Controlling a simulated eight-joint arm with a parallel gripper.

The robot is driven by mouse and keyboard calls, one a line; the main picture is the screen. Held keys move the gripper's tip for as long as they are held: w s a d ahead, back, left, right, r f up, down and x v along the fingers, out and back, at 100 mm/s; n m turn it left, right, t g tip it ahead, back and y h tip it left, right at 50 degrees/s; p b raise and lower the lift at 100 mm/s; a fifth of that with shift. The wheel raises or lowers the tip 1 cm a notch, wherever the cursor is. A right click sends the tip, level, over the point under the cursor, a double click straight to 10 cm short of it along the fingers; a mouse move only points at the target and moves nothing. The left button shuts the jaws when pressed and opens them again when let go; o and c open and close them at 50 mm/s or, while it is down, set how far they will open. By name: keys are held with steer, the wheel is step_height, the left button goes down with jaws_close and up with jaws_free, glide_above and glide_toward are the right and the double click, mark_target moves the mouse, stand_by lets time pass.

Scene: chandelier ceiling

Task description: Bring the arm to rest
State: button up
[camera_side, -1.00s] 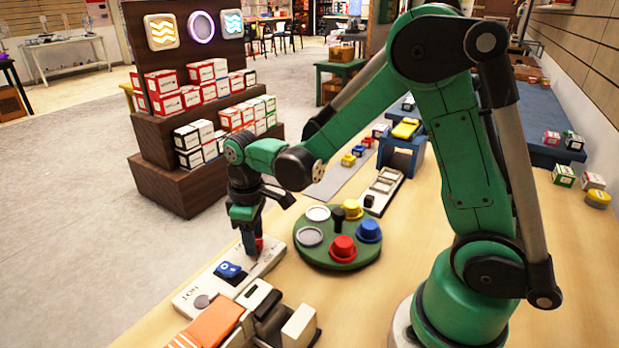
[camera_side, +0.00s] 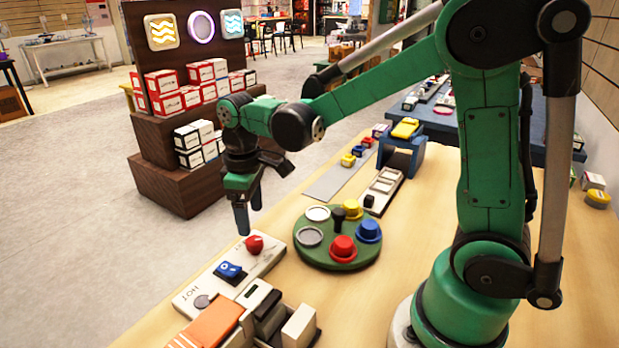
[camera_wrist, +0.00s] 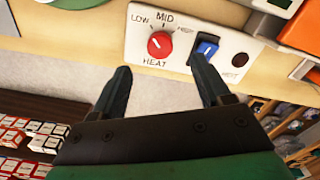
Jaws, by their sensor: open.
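My gripper (camera_side: 248,208) is open and empty, held above the far edge of the table, just over the control panel. In the wrist view its two fingers (camera_wrist: 160,88) stand wide apart, with nothing between them but floor. The white control panel (camera_side: 262,262) carries a red knob (camera_side: 254,244), a blue rocker switch (camera_side: 230,272) and a dark round part (camera_side: 202,301). In the wrist view the red knob (camera_wrist: 160,45) sits under the labels LOW and MID and above HEAT, its white mark pointing up-left. One fingertip overlaps the blue switch (camera_wrist: 206,48) in that view; contact cannot be told.
A green round board (camera_side: 340,262) with coloured knobs stands right of the panel. Dark and white blocks and an orange piece (camera_side: 215,323) lie in front. A blue stand (camera_side: 402,155) with a yellow block is farther back. A shelf of boxes (camera_side: 160,185) stands beyond the table.

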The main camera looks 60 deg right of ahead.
steer(key=shift+r, duration=0.1)
steer(key=shift+s+r, duration=0.2)
steer(key=shift+r, duration=0.05)
steer(key=s+r+m+t, duration=0.4)
steer(key=s+t, duration=0.2)
steer(key=t, duration=0.1)
steer(key=shift+s+m, duration=0.2)
steer(key=shift+m, duration=0.1)
steer(key=shift+a, duration=0.1)
